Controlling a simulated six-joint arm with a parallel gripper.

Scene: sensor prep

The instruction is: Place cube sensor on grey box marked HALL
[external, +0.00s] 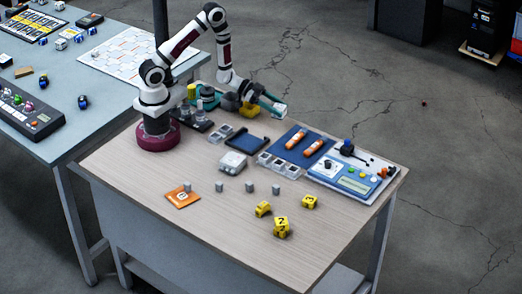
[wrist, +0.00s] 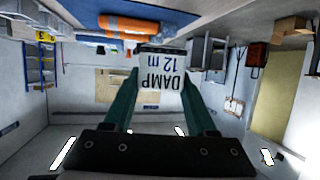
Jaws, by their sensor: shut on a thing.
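My gripper (external: 274,103) is raised above the back of the wooden table, its teal fingers shut on a white cube sensor (external: 281,111). In the wrist view my gripper (wrist: 160,82) has one finger on each side of the cube (wrist: 160,70). Small grey open boxes stand in a row (external: 279,168) in front of the blue mat, and another group (external: 221,133) stands left of the dark tray. I cannot read HALL on any box.
Two orange cylinders (external: 312,147) lie on the blue mat (external: 287,139). A panel with knobs (external: 352,172) is at the right. A pale box (external: 233,162), small grey pieces (external: 249,187), an orange card (external: 182,199) and yellow cubes (external: 309,202) stand nearer the front. The front right tabletop is clear.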

